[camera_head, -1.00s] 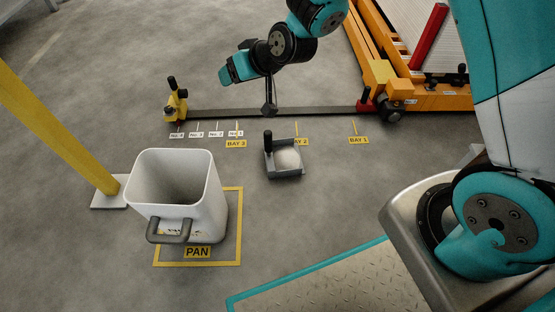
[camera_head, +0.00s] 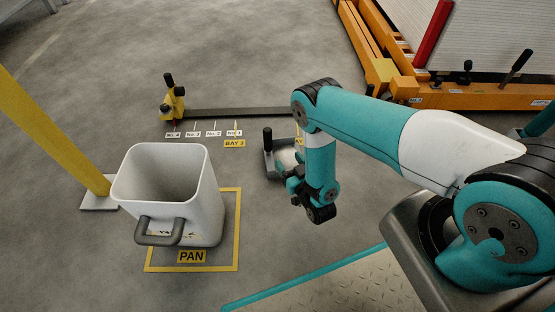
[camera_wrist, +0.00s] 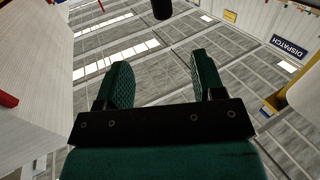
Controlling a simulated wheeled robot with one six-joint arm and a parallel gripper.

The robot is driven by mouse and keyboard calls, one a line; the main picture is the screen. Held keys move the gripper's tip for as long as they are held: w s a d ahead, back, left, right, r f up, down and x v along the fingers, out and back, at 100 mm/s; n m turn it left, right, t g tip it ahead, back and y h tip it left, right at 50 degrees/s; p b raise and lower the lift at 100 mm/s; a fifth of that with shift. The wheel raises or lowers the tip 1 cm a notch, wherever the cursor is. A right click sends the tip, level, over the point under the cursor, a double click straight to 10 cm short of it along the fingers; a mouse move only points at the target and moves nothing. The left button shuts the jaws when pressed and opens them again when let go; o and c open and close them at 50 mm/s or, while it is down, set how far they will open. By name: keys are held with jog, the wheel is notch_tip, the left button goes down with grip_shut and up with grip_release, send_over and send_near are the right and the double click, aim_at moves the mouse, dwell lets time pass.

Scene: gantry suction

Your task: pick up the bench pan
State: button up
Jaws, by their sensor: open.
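The white square bin (camera_head: 208,205) with a grey handle stands upright in the yellow square labelled PAN, lower left in the head view. A small grey open tray (camera_head: 270,168) with a black upright post sits on the floor near the centre, with something pale inside; my wrist partly covers it. I cannot tell from the looks alone which of the two is the bench pan. My gripper shows in the wrist view (camera_wrist: 162,75) with its two fingers apart and nothing between them. In the head view my wrist hangs just right of the tray; the fingertips cannot be made out.
A yellow post (camera_head: 60,140) stands left of the bin. A dark rail (camera_head: 235,112) with a yellow end block (camera_head: 172,100) lies behind the tray. An orange frame (camera_head: 480,97) stands at the upper right. Open floor lies between bin and tray. The wrist view faces the roof.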

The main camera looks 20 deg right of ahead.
aim_at(265, 128)
jog(key=w+b, duration=0.3)
jog(key=w+a+b, duration=0.1)
jog(key=w+b, duration=0.2)
jog(key=w, duration=0.1)
jog(key=w+b, duration=0.2)
jog(key=w, duration=0.2)
jog(key=shift+w+a+f+b, duration=0.1)
jog(key=shift+w+a+b, duration=0.15)
jog(key=shift+b, duration=0.15)
jog(key=w+b, duration=0.3)
jog(key=shift+a+f+b, duration=0.25)
jog(key=shift+a+b, duration=0.05)
jog(key=shift+a, duration=0.05)
jog(key=shift+w+a+r+b, duration=0.1)
jog(key=shift+w+r+b, duration=0.1)
jog(key=shift+w, duration=0.3)
jog(key=shift+w+a+r+b, duration=0.1)
jog(key=shift+w+r+b, duration=0.1)
jog(key=shift+w, duration=0.3)
jog(key=c, duration=1.1)
